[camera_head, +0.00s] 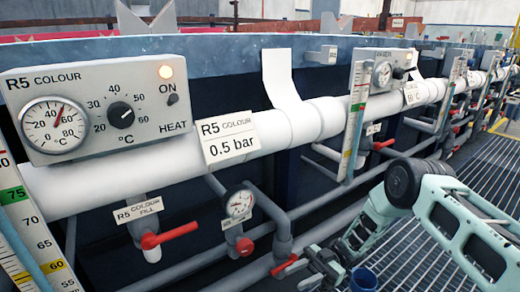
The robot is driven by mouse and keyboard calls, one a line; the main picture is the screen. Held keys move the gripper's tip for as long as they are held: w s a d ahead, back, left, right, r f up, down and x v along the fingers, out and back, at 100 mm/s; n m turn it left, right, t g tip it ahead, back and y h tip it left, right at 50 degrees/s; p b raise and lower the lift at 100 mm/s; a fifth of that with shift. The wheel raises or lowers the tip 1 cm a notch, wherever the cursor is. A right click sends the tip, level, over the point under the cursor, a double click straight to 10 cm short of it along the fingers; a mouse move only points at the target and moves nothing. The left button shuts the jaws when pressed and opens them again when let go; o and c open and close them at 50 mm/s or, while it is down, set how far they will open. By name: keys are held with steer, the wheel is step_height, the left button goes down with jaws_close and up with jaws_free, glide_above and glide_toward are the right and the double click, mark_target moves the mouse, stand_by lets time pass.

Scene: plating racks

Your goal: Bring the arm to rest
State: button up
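My pale green arm comes in at the lower right, bends at a dark elbow joint, and reaches down and left. My gripper (322,268) is dark and small at the arm's lower end, near the bottom of the picture. It is close to a red-handled valve (285,266) on the lower pipe; I cannot tell whether they touch. Its fingers are too small and dark to show whether they are open or shut, and I make out nothing held in it.
A control box (100,95) with a lit lamp sits over a thick white pipe (290,125). A red lever (168,235) and a pressure gauge (238,203) are below it. A blue round object (363,280) is near the gripper. Metal grating (405,268) lies under the arm.

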steer(key=w+d+r+m+t+h, duration=0.1)
steer(key=w+r+m+t+h, duration=0.1)
steer(key=w+r+m+t, duration=0.5)
steer(key=w+r+m+t+h, duration=0.2)
steer(key=w+r+t+h, duration=0.1)
steer(key=w+t, duration=0.7)
steer(key=s+d+r+m+t+h, duration=0.1)
steer(key=d+r+m+t+h, duration=0.15)
steer(key=d+m+h, duration=0.35)
steer(key=s+d+r+m+t+h, duration=0.1)
steer(key=s+d+r+m+h, duration=0.2)
steer(key=d, duration=0.6)
steer(key=s+d+r+m+g+h, duration=0.2)
steer(key=s+d+m+g, duration=0.1)
steer(key=s, duration=0.7)
steer(key=s+d+r+m+g+h, duration=0.1)
steer(key=s+d+r+m+g, duration=0.2)
steer(key=s, duration=0.8)
steer(key=s+a+n+g, duration=0.1)
steer(key=s+a+n, duration=0.2)
steer(key=s+a, duration=0.45)
steer(key=s+a+n+g, duration=0.2)
steer(key=s+a+n, duration=0.25)
steer(key=a, duration=0.55)
step_height(320, 180, up, 35)
steer(key=s+p, duration=0.1)
steer(key=p, duration=3.3)
steer(key=shift+s+m, duration=0.15)
steer(key=shift+m, duration=0.2)
